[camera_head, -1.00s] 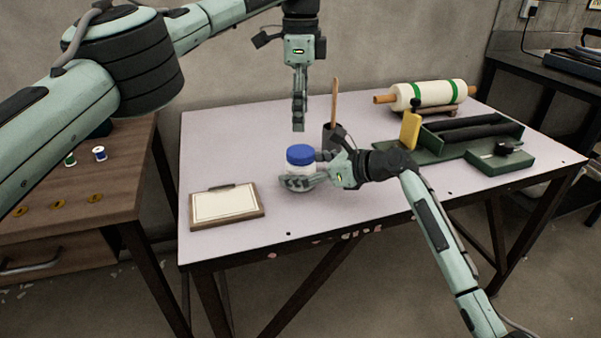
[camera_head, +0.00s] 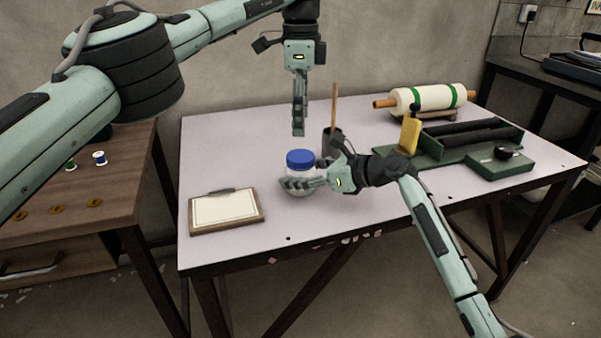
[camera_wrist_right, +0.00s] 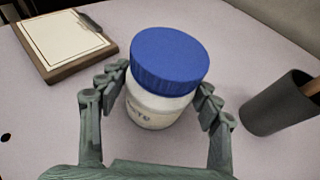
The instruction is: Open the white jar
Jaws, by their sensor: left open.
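The white jar (camera_head: 300,180) has a blue screw lid (camera_head: 300,159) and stands on the light table near its front middle. In the right wrist view the jar (camera_wrist_right: 155,108) and its blue lid (camera_wrist_right: 170,60) sit between my fingers. My right gripper (camera_head: 305,180) is shut around the jar's body below the lid, one finger on each side; the fingers (camera_wrist_right: 163,97) hide part of the body. The lid is on the jar. My left gripper (camera_head: 298,132) is open and empty, pointing down above and behind the lid, apart from it.
A clipboard (camera_head: 226,211) lies left of the jar. A dark cup (camera_head: 333,138) with a wooden stick stands close behind the jar to the right. A green tray (camera_head: 460,155) and a rolling pin (camera_head: 425,97) occupy the table's right side. The back left is clear.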

